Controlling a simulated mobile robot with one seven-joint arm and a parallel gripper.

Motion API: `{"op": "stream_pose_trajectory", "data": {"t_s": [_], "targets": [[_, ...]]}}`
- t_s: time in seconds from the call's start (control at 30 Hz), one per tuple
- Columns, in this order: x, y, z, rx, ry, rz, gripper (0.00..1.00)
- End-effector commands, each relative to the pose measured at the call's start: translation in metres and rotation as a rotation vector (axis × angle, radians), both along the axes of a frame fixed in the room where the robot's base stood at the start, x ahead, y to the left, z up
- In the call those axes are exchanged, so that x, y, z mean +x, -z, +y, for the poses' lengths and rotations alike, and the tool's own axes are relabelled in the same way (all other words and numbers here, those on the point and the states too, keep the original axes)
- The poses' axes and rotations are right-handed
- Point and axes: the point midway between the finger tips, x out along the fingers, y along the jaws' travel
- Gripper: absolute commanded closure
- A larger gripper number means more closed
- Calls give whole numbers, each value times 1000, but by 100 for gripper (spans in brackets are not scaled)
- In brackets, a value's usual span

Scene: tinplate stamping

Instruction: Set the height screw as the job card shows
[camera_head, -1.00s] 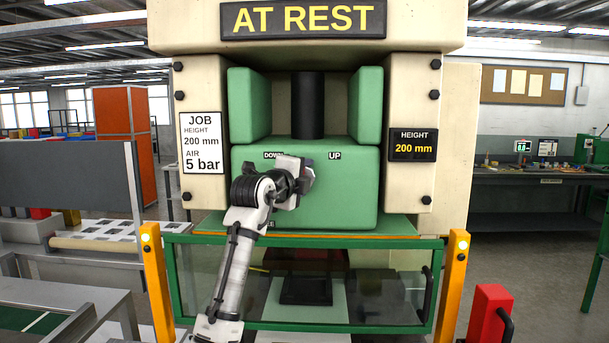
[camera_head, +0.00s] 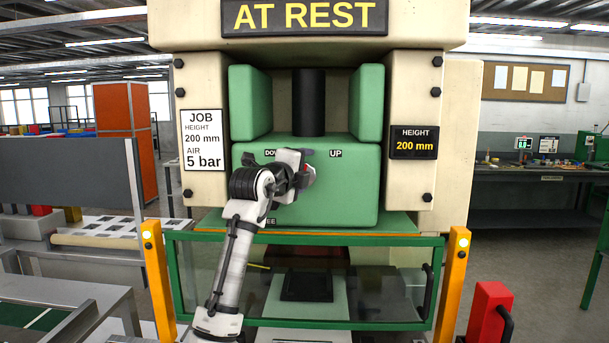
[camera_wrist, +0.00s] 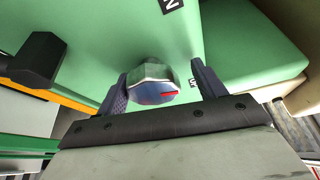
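The height screw (camera_wrist: 153,84) is a faceted, shiny knob with a red mark, on the green press face. In the head view my gripper (camera_head: 308,172) is at the green ram block (camera_head: 345,195), below the DOWN and UP labels, and my wrist hides most of the screw. The job card (camera_head: 203,140) reads height 200 mm, air 5 bar. The height display (camera_head: 414,143) reads 200 mm. The top sign (camera_head: 304,16) reads AT REST.
A green-framed clear guard (camera_head: 390,295) stands across the press front below my gripper, between orange posts (camera_head: 452,285). A dark block (camera_wrist: 38,62) juts from the green face at the left of the wrist view. A red box (camera_head: 487,312) stands at the right.

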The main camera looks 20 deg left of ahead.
Motion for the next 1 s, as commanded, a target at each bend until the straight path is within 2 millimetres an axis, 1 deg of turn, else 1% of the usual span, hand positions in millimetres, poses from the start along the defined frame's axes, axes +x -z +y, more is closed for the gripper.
{"op": "stream_pose_trajectory", "data": {"t_s": [0.27, 0.37, 0.47, 0.8, 0.9, 1.0], "targets": [[0, 3, -1, -2, 3, 6, 27], [-5, 5, 0, -1, 3, 7, 27], [-19, 6, 1, -2, 3, 5, 27], [-95, -1, 10, 0, 0, 1, 27], [-113, -2, 12, 1, 0, 2, 27], [-126, -5, 14, 0, 1, 1, 27]]}}
